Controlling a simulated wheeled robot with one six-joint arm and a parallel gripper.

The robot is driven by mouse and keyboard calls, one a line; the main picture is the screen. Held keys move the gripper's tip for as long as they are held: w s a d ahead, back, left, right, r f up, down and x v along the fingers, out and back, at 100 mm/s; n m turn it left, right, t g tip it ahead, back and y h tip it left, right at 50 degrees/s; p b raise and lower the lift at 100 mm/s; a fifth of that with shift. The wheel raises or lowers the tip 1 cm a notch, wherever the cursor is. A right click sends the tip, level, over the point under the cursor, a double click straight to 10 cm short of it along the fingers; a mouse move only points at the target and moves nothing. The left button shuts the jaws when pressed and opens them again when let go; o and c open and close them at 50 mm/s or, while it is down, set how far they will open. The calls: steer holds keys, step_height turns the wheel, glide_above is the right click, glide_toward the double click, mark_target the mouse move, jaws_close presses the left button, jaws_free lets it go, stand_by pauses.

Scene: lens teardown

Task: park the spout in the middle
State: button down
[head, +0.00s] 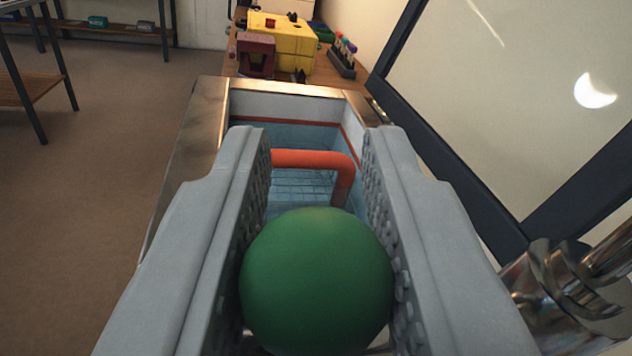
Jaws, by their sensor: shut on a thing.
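The spout (315,160) is an orange-red bent pipe seen between my finger tips. It runs across the tank and turns down at its right end. A round green knob (316,280) fills the space between the fingers, nearer the camera. My gripper (316,165) is shut on the green knob, with a finger against each side. The spout's left end is hidden behind the left finger, and how it joins the knob is hidden.
A metal-rimmed tank (205,120) with a blue tiled inside lies below. A dark-framed panel (500,90) stands close on the right. A yellow box (285,35) and a dark red block (255,55) sit on a wooden bench behind. Open floor lies left.

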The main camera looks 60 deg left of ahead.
steer(key=c, duration=1.2)
jaws_free()
steer(key=shift+d, duration=0.1)
steer(key=v, duration=1.7)
